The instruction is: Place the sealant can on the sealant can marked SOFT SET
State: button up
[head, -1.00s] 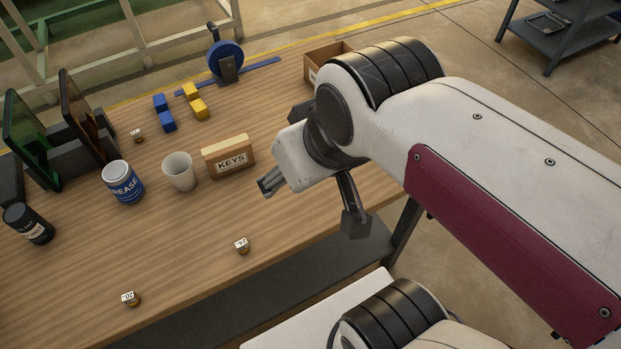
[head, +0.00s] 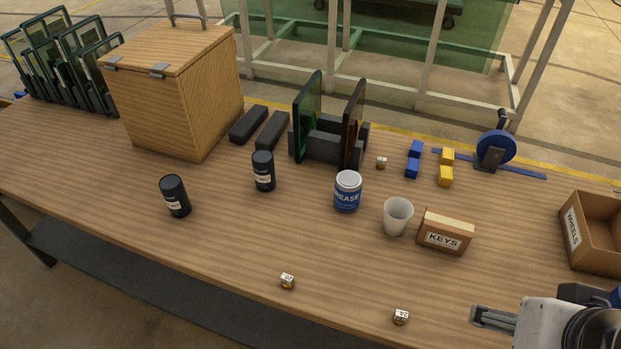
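Two black sealant cans with small white labels stand upright on the wooden bench in the head view. One can (head: 175,196) is at the left, in front of the wooden box. The other can (head: 264,171) is farther right and back, in front of two dark bars. The label print is too small to read, so I cannot tell which is marked SOFT SET. My gripper (head: 492,318) is at the lower right, far from both cans. Its fingers point left over the bench's front. The gap between them is not clear, and I see nothing held.
A blue-and-white grease can (head: 347,192), a pale cup (head: 397,216) and a KEYS box (head: 445,233) stand between the cans and my gripper. Two small tagged pieces (head: 287,281) (head: 400,317) lie near the front edge. The bench's left front is clear.

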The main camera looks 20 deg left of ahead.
jog(key=w+a+f+n+t+y, duration=0.1)
jog(key=w+a+n+t, duration=0.1)
jog(key=w+a, duration=0.7)
jog(key=w+a+f+n+t+y, duration=0.15)
jog(key=w+a, duration=0.35)
jog(key=w, duration=0.8)
jog(key=w+a+n+t+y, duration=0.1)
jog(key=w+a+t+y, duration=0.1)
jog(key=w+a, duration=0.75)
jog(key=w+a+f+n+t+y, duration=0.1)
jog(key=w+a+f+y, duration=0.1)
jog(key=w+a+f, duration=0.3)
jog(key=a+f+n+y, duration=0.1)
jog(key=a+f+y, duration=0.1)
jog(key=a, duration=0.6)
jog(key=n+y, duration=0.3)
jog(key=y, duration=0.1)
send_near(267, 164)
jog(key=x, duration=0.4)
jog(key=shift+s+m+t, duration=0.2)
jog(key=shift+m+t, duration=0.05)
jog(key=shift+t, duration=0.1)
jog(key=shift+x, duration=1.25)
